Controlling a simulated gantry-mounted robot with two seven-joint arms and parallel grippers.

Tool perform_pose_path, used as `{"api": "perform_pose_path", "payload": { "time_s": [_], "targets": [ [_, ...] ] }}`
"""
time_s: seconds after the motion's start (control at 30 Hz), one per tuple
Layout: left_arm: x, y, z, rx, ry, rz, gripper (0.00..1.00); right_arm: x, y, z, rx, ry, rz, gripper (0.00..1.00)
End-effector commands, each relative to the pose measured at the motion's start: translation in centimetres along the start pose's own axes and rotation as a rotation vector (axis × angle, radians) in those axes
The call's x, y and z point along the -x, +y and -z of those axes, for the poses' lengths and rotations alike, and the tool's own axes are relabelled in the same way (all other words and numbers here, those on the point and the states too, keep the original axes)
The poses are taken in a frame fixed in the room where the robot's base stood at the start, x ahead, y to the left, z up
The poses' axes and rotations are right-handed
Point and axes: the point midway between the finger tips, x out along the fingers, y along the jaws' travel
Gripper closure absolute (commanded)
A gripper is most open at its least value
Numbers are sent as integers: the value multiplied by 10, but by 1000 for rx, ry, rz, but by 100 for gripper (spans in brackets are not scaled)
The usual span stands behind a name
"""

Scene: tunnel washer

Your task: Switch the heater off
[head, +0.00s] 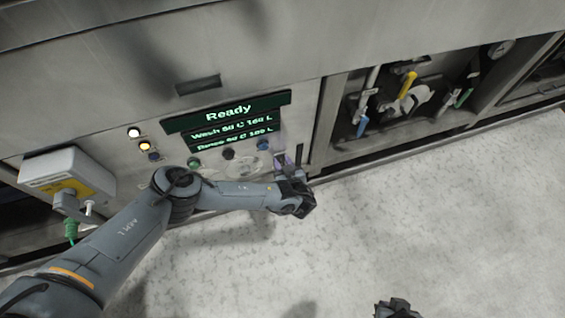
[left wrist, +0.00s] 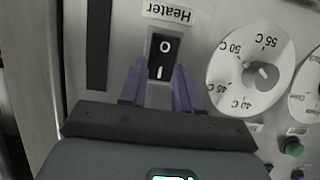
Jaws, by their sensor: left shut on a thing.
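The heater switch (left wrist: 163,57) is a black rocker marked O and I, under an upside-down "Heater" label (left wrist: 167,12) in the left wrist view. The O half is nearer the label and the I half nearer my gripper. My left gripper (left wrist: 158,75) has purple fingers on either side of the switch's lower part and is shut on it. In the head view my left gripper (head: 284,163) is at the right end of the control panel, where the arm hides the switch. A dark part of my right gripper (head: 397,308) shows at the bottom edge; its jaws are unclear.
A temperature dial (left wrist: 262,72) sits right of the switch, with a green button (left wrist: 292,147) below it. The display (head: 228,112) reads Ready. A grey box (head: 68,172) with a yellow plate is at the left. Valves with a yellow handle (head: 407,85) stand in the right recess. The floor is clear.

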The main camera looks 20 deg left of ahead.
Motion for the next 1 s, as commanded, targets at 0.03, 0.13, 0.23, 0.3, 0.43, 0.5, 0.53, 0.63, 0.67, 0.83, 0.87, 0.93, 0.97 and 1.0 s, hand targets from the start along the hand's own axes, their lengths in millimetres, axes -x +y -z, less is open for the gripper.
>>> {"api": "perform_pose_path", "payload": {
  "time_s": [0.03,0.13,0.23,0.3,0.43,0.5,0.53,0.63,0.67,0.83,0.87,0.93,0.97,1.0],
  "targets": [
    [1,0,-3,-4,28,-1,99,0,0,0,0,0,0,100],
    [1,0,-6,-6,106,-2,99,0,0,0,2,-1,-1,100],
    [2,0,-9,-5,196,-2,99,0,1,0,4,-1,-3,100],
    [1,-1,-12,-6,253,-1,99,0,2,-1,6,-1,-5,100],
    [1,-1,-15,-5,329,-1,99,-1,2,-1,9,-2,-7,100],
    [1,-1,-16,-5,357,-2,99,-1,2,-1,9,-2,-7,100],
    [1,-1,-16,-5,367,-1,99,-1,2,-1,9,-2,-7,100],
    [2,-1,-16,-5,387,-3,99,-1,2,-1,9,-2,-7,100],
    [2,-1,-16,-4,391,-3,99,-1,2,-1,9,-2,-7,100],
    [1,-1,-16,-3,396,-3,99,-1,2,-1,7,-2,-6,100],
    [1,-1,-16,-3,395,-3,99,-1,2,-1,7,-1,-5,100],
    [1,-1,-16,-3,395,-3,99,-1,1,-1,5,-1,-4,100],
    [1,-1,-16,-3,395,-3,99,-1,1,-1,5,-1,-4,100],
    [1,-1,-16,-3,395,-3,67,-1,1,-1,4,-1,-3,100]
  ]
}}
